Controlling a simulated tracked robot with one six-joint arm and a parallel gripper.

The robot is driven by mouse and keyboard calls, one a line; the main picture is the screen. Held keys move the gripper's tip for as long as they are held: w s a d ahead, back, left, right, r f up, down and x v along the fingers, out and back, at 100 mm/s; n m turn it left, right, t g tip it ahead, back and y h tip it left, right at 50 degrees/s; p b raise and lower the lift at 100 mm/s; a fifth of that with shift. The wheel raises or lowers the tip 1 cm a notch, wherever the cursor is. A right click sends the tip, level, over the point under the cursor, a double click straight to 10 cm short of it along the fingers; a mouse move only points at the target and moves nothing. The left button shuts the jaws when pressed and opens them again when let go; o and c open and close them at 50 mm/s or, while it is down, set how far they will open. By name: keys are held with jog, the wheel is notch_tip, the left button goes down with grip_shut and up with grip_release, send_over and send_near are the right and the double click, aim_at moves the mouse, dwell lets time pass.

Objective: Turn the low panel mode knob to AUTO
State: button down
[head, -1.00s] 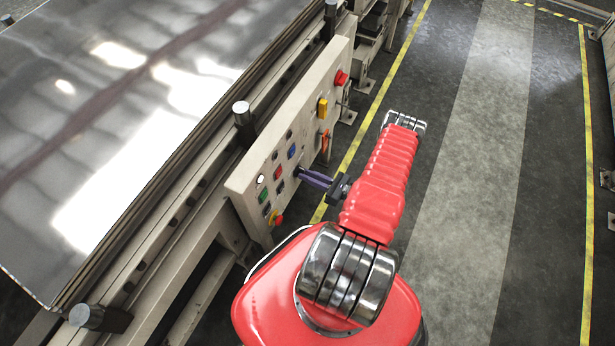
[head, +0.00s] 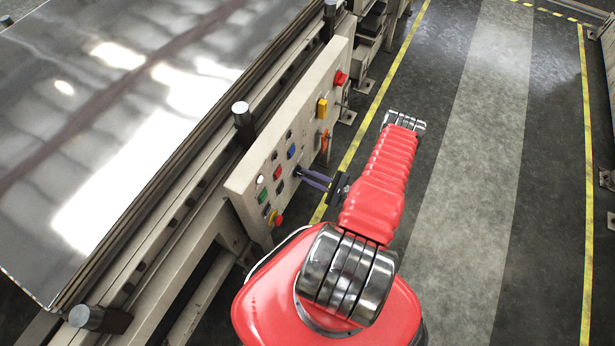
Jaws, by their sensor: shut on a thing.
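The low panel (head: 308,125) is a beige control box on the side of the press, with several coloured buttons and switches. My gripper (head: 301,172) reaches the panel face from the right, with its purple-grey fingers shut on a small dark knob (head: 297,170). Most of the knob is hidden by the fingertips, and its pointer and the AUTO marking cannot be read. The fingers now look rolled about their long axis, one finger above the other.
A yellow switch (head: 322,108) and an orange handle (head: 325,142) are further along. The floor aisle (head: 480,150) at right is clear.

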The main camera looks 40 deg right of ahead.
jog(key=shift+s+a+f+n, duration=0.1)
jog(key=shift+a+n, duration=0.05)
jog(key=shift+n, duration=0.25)
jog(key=c, duration=1.7)
grip_release()
jog(key=v, duration=1.4)
